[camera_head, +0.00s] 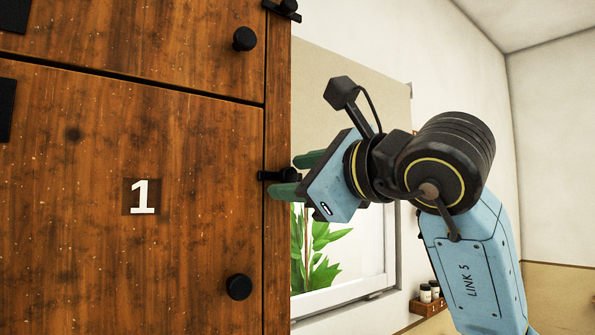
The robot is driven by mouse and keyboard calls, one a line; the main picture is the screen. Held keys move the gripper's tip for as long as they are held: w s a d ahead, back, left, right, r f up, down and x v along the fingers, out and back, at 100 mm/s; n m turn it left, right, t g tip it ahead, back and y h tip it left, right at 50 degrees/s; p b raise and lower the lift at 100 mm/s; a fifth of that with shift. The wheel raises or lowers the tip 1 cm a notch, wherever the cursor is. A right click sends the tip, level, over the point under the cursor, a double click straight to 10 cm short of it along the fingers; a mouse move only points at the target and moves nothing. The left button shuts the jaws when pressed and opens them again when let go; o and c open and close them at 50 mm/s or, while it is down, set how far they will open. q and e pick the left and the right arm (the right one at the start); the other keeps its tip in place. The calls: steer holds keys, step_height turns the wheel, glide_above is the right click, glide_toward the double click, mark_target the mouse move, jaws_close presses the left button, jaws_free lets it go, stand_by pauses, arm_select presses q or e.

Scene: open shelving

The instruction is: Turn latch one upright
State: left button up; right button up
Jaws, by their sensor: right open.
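Latch one (270,175) is a small black bar at the right edge of the wooden door marked 1 (143,198). It lies about horizontal across the gap between the door and the cabinet's side frame. My right gripper (293,175) is at the cabinet's right edge, with its green fingers pointing left. One finger is above the latch's level and the other is just below it. The fingers are open. I cannot tell whether either one touches the latch. Part of the latch is hidden by the gripper. My left gripper is not in view.
Door 1 has a round black knob (238,287) low on its right side. Above is another door with a knob (244,39) and another black latch (283,9). Behind my right arm are a window, a green plant (316,240) and a small rack with jars (428,298).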

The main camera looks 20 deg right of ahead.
jaws_close()
stand_by(0.3)
steer(key=n+b, duration=0.1)
steer(key=n, duration=0.7)
steer(key=shift+h, duration=0.3)
steer(key=n, duration=0.5)
steer(key=shift+h, duration=0.3)
steer(key=shift+a+n, duration=0.1)
steer(key=shift+n, duration=1.9)
